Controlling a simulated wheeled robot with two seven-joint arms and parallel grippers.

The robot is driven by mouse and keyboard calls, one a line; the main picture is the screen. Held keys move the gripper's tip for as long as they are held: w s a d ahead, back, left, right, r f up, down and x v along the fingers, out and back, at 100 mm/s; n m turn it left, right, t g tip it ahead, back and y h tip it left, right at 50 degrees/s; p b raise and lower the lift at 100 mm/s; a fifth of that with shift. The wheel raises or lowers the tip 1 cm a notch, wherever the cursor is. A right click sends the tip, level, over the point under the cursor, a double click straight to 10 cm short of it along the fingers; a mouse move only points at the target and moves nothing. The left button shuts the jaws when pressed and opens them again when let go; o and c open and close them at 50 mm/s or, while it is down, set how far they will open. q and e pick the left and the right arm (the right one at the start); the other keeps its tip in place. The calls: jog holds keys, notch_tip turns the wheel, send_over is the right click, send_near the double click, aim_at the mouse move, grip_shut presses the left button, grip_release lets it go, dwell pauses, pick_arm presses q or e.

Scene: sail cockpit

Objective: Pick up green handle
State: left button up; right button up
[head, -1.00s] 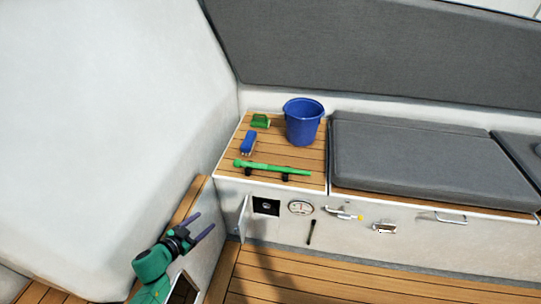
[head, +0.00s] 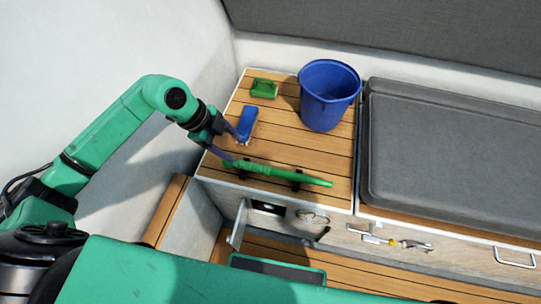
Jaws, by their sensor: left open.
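The green handle (head: 285,174) is a long bar lying across two dark supports on the front part of the wooden bench top. My left gripper (head: 236,148) is over the left side of the bench top, its fingers apart, near the left end of the green handle and close to the blue brush. Nothing shows between its fingers. I cannot tell whether a finger touches the handle. My right gripper is not in view.
The blue brush (head: 247,122) lies behind the handle. A green tray-like piece (head: 264,89) and a blue bucket (head: 328,96) stand farther back. A grey cushion (head: 450,160) is at the right. An open flap (head: 237,225) and fittings are on the front wall below.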

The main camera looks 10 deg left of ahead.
pick_arm(q)
send_near(256, 167)
jog(key=x, duration=1)
jog(key=shift+b, duration=0.4)
jog(key=shift+r, duration=0.1)
grip_shut()
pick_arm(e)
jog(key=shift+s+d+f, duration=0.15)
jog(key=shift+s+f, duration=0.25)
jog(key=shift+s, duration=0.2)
